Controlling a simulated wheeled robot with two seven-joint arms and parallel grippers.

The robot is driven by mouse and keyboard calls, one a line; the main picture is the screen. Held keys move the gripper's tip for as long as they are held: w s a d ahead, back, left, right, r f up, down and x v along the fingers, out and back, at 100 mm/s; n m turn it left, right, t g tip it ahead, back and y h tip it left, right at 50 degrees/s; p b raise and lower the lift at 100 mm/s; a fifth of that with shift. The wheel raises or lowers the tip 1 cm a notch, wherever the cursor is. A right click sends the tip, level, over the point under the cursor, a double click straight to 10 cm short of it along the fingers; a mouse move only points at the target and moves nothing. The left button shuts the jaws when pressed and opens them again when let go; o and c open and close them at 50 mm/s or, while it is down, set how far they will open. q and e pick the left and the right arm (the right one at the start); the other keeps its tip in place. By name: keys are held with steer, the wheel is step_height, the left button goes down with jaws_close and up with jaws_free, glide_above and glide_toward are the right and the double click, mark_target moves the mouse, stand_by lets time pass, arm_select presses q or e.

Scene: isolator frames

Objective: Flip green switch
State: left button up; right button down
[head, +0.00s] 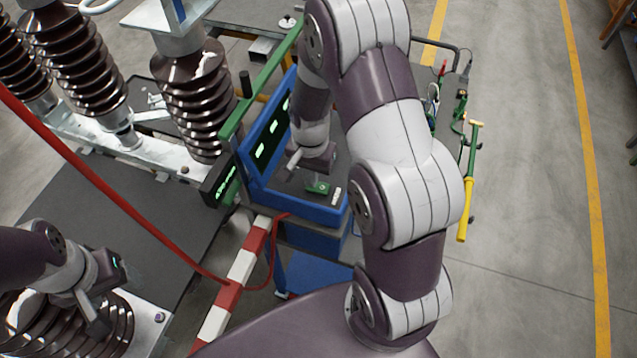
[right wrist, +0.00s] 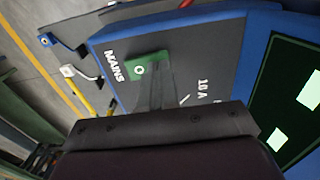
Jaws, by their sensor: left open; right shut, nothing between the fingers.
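The green switch (head: 318,187) sits on the dark top panel of the blue console (head: 335,218). In the right wrist view the green switch (right wrist: 142,68) is a green block with a pale round mark, beside the label MAINS. My right gripper (head: 293,162) is shut and empty, just above the panel and close to the switch. In the right wrist view its fingers (right wrist: 165,75) reach to the right edge of the switch; I cannot tell whether they touch it. My left gripper (head: 112,292) is open and empty at the lower left, over a brown ribbed insulator.
A console screen (head: 268,135) stands up left of the panel. A red cable (head: 120,195) crosses at the left, near a red-and-white bar (head: 235,280). Large brown insulators (head: 190,90) stand behind. A yellow-handled tool (head: 466,205) hangs at the right.

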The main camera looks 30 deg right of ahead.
mark_target(315, 195)
step_height(315, 195, up, 6)
steer(key=p, duration=0.5)
steer(key=shift+r, duration=0.2)
steer(key=s+a+f+n+t+b, duration=0.1)
steer(key=s+a+f+n+b, duration=0.3)
steer(key=s+n+b, duration=0.5)
steer(key=a+n+b, duration=0.1)
steer(key=b, duration=0.2)
steer(key=shift+b, duration=0.3)
steer(key=shift+s+a, duration=0.1)
steer(key=shift+a, duration=0.1)
